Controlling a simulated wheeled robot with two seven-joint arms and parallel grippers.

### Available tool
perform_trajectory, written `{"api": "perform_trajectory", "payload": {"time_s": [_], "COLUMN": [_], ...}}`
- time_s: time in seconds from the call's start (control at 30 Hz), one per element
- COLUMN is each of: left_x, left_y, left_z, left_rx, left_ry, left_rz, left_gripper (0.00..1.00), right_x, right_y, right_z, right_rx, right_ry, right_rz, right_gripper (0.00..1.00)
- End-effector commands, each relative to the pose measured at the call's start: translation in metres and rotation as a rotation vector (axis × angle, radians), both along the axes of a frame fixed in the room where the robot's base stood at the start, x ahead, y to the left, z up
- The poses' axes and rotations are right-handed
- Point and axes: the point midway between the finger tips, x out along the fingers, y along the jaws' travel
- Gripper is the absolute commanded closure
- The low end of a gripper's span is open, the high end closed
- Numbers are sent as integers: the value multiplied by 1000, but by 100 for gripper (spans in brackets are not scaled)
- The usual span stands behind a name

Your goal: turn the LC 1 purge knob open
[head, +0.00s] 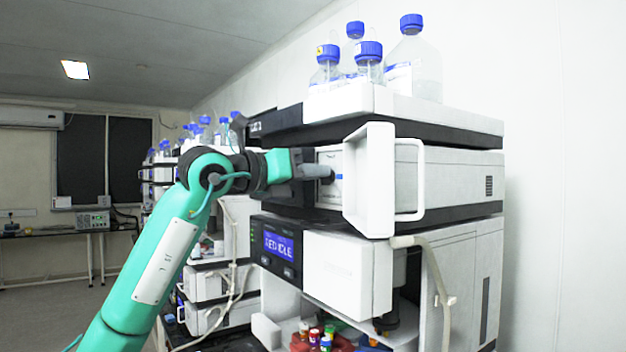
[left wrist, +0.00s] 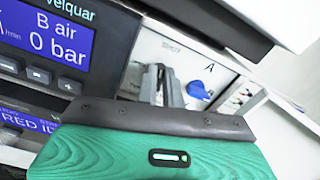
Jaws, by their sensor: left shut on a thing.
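The LC 1 instrument stack (head: 345,270) stands at the centre right of the head view. My left gripper (head: 318,172) reaches its upper module from the left, with its fingertips at the white front panel beside the open white door (head: 369,185). In the left wrist view, the gripper's grey fingers (left wrist: 166,86) are shut on the purge knob at the panel. The fingers hide most of that knob, so its turn angle cannot be read. A blue knob (left wrist: 200,91) under a letter A sits just right of the fingers. My right gripper is not in view.
Bottles with blue caps (head: 414,60) stand on top of the stack. The wrist view shows a display (left wrist: 50,36) reading "B air 0 bar". A lower display (head: 279,245) lies under the gripper. White tubing (head: 437,280) hangs at the right; small coloured caps (head: 315,337) sit below.

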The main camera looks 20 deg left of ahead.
Motion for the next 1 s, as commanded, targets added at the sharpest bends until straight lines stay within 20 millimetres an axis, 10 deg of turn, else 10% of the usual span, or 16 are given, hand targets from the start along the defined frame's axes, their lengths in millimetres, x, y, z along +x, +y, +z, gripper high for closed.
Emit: {"api": "perform_trajectory", "payload": {"time_s": [1.0], "left_x": [3], "left_y": [6], "left_z": [-5], "left_rx": [-748], "left_ry": [576], "left_rz": [1], "left_gripper": [100], "right_x": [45], "right_y": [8], "right_z": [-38], "right_rx": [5], "right_ry": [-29], "right_rz": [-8], "right_gripper": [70]}}
